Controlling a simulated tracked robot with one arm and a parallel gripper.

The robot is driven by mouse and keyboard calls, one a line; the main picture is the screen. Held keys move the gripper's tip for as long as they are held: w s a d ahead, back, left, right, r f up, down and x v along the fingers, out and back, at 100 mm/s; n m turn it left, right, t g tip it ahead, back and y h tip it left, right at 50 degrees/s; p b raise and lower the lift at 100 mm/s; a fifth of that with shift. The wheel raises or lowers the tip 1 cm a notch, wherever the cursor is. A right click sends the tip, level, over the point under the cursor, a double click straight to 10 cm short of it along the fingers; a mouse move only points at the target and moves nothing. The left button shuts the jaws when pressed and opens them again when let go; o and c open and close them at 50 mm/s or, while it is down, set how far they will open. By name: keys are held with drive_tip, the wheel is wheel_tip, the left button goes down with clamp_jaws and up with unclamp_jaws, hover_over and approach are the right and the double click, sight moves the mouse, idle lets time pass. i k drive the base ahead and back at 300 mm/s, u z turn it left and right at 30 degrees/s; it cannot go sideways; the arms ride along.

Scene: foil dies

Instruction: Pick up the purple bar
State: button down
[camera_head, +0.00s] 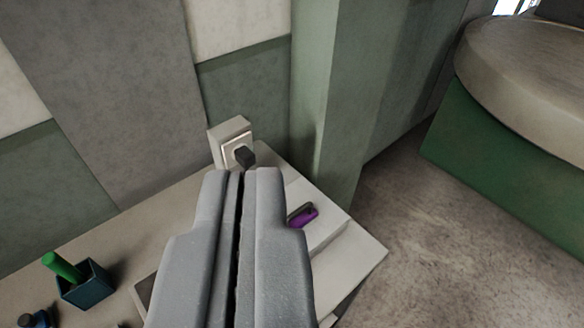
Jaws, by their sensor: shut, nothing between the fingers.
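The purple bar (304,217) lies on a pale, light-coloured surface (339,240) just right of my gripper. A dark edge runs along its upper side, and its left end is close to or partly behind my right finger. My gripper (242,172) is shut, with its two grey fingers side by side and nothing between them. It fills the lower middle of the view and hides part of the pale surface. I cannot tell how far above the bar it is.
A pale box with a dark knob (234,146) stands at the wall beyond my fingertips. A dark cup (85,286) with a green rod stands at the lower left. A green pillar (335,110) rises behind the bar. A round-topped green counter (500,150) stands right, with bare floor between.

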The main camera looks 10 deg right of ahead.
sight(304, 215)
drive_tip(key=u, duration=0.05)
drive_tip(key=k, duration=1)
drive_tip(key=z, duration=0.35)
drive_tip(key=i, duration=1.4)
drive_tip(key=u, duration=0.3)
